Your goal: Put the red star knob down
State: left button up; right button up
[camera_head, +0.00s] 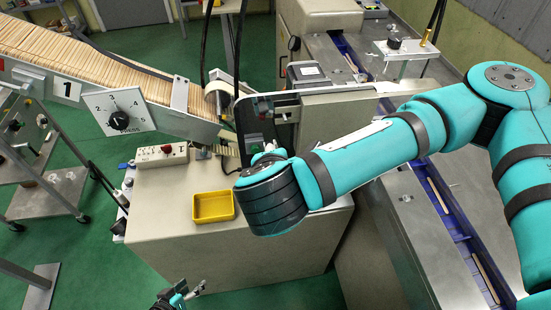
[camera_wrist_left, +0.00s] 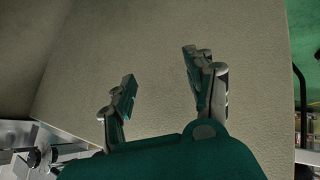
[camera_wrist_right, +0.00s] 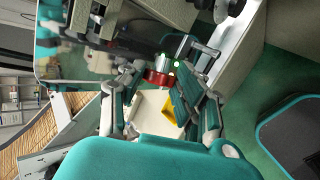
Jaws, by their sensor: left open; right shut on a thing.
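The red star knob (camera_wrist_right: 158,78) shows in the right wrist view between the fingertips of my right gripper (camera_wrist_right: 163,84), which is shut on it. A bright metal part shows just beyond the knob; I cannot tell whether they touch. In the head view my right wrist hides the knob and the right fingers, beside the machine on the beige cabinet (camera_head: 235,244). My left gripper (camera_head: 186,293) is low at the bottom edge of the head view. In the left wrist view its fingers (camera_wrist_left: 160,75) are apart and empty, facing a plain beige surface.
A yellow tray (camera_head: 196,219) sits on the cabinet top, left of my right wrist; its yellow also shows in the right wrist view (camera_wrist_right: 172,108). A control box with a red button (camera_head: 148,158) stands behind it. The stick-filled conveyor (camera_head: 75,55) comes in from the left.

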pick_arm(q)
jog(key=s+d+f+m+g+y, duration=0.2)
jog(key=s+f+m+g, duration=0.3)
jog(key=s+f, duration=1.4)
jog(key=s+d+g, duration=0.1)
jog(key=s+g, duration=0.1)
jog(key=s, duration=0.1)
jog(key=shift+d+g+y, duration=0.15)
jog(key=shift+g+y, duration=0.25)
jog(key=shift+f, duration=0.1)
